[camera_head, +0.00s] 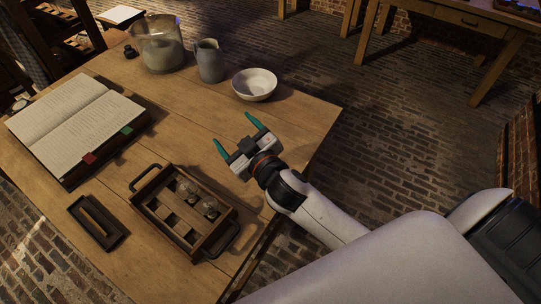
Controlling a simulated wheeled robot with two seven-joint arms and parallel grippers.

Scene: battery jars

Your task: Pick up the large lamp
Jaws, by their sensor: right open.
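A wooden tray (146,208) with two handles stands near the front of the table. Two small glass lamps sit in its compartments, one further back (187,189) and one nearer the right handle (210,209). They look close in size, and I cannot tell surely which is the large one. My right gripper (235,134) is open and empty, with its teal fingertips apart. It is above the table, behind and to the right of the tray, pointing away from it. My left gripper is not in view.
An open book (70,120) lies at the left. A small dark tray (97,222) lies left of the lamp tray. A glass jar (160,45), a grey pitcher (210,60) and a white bowl (254,84) stand at the back. The table's right edge is near my arm.

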